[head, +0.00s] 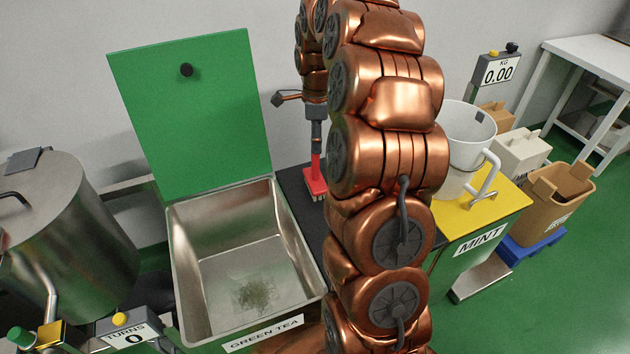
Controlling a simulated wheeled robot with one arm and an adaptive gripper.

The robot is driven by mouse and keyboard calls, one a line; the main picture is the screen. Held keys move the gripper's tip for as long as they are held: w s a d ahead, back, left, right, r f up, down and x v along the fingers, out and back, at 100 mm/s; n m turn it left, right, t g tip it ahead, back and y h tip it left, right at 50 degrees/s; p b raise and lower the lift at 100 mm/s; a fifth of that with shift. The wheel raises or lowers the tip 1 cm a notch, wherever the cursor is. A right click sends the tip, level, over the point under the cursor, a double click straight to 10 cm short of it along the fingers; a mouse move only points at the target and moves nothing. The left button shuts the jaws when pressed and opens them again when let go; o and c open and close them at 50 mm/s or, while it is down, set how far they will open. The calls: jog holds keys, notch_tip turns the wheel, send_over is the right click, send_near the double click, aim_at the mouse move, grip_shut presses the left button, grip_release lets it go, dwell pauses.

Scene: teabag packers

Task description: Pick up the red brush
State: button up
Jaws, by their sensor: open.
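The red brush (315,178) stands on the dark surface between the green tea bin and my arm. Its narrow red handle points up and its wide head is at the bottom. My gripper (316,142) hangs pointing down directly above the handle, seen nearly edge-on. Its fingertips are at or very near the handle's top. The jaws are open; from this view I cannot tell whether the handle is between them. My copper-coloured arm hides the area just right of the brush.
Left of the brush is the steel green tea bin (180,262) with its green lid (190,120) raised. A steel drum (70,235) stands at far left. Right of my arm, a white jug (462,150) stands on the yellow mint lid (508,203). A brown bin (545,210) is farther right.

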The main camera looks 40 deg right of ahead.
jog(key=p, duration=0.2)
send_over(315, 170)
jog(key=shift+w+d+f, duration=0.1)
jog(key=shift+w+f, duration=0.05)
jog(key=shift+f, duration=0.7)
jog(key=shift+w+d+f, duration=0.1)
jog(key=shift+w+f, duration=0.05)
jog(key=shift+f, duration=0.65)
jog(key=shift+w+d+f, duration=0.1)
jog(key=shift+w+f, duration=0.05)
jog(key=shift+f, duration=0.7)
grip_shut()
